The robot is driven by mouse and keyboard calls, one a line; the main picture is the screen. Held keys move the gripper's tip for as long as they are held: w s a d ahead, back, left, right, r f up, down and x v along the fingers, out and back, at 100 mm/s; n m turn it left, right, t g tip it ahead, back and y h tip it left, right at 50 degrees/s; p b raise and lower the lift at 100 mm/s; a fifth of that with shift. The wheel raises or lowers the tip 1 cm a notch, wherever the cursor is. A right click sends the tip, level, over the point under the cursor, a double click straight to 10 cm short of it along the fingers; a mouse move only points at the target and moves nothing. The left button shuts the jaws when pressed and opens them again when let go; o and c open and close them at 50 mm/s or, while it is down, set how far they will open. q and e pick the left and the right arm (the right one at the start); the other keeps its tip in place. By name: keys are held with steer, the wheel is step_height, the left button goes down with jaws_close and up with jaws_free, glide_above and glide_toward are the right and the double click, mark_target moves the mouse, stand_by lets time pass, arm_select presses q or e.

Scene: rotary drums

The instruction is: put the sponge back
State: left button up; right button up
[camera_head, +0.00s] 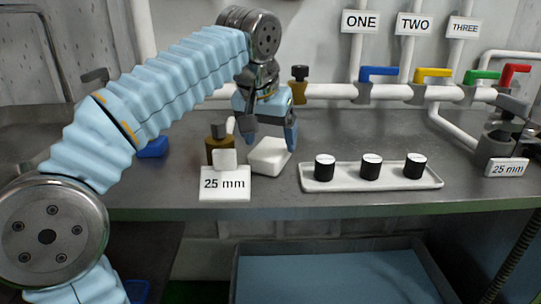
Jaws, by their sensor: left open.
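A white rounded block (268,157), which looks like the sponge, sits on the grey bench behind and right of the left "25 mm" sign. My left gripper (270,137) points down just above it, jaws open, with one finger towards each side of the block. I cannot tell whether the fingers touch it. My right gripper does not show.
A white tray (436,181) holds three black cylinders right of the block. A "25 mm" sign (224,184) and a brown-and-black fitting (217,148) stand close on the left. Pipes with coloured valve handles (380,72) run behind. A blue-floored bin (335,275) lies below the bench.

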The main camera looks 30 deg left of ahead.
mark_target(271, 146)
arm_select(q)
steer(key=shift+x, duration=1.95)
steer(key=shift+w+a, duration=0.1)
steer(key=shift+a, duration=0.05)
steer(key=c, duration=0.8)
